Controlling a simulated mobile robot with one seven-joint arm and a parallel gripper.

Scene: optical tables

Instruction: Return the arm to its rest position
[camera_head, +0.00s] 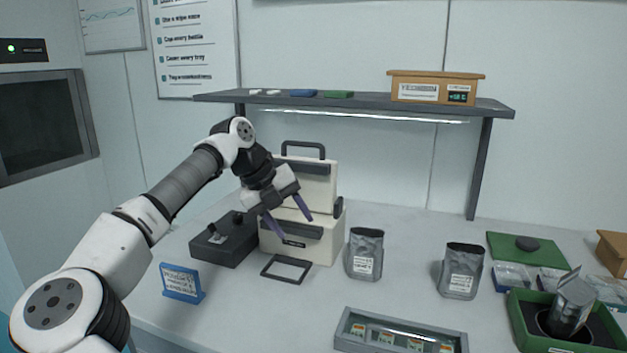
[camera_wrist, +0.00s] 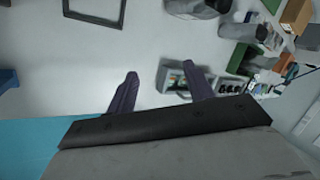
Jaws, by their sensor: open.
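My gripper (camera_head: 287,220) is in the air at the left of the table, in front of a cream case with a dark handle (camera_head: 305,180). Its two purple fingers are spread apart with nothing between them. My arm reaches up from the lower left and bends down at the wrist. In the wrist view my gripper (camera_wrist: 160,85) also shows its two fingers apart, above the bare table (camera_wrist: 130,65). No rest mark or cradle for the arm is visible.
A dark box (camera_head: 224,240), a blue sign (camera_head: 181,283) and a black square frame (camera_head: 287,269) lie near the arm. Two grey pouches (camera_head: 365,254) (camera_head: 461,271), a grey tray (camera_head: 400,332) and a green bin (camera_head: 530,325) stand rightward. A shelf (camera_head: 360,103) spans the back.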

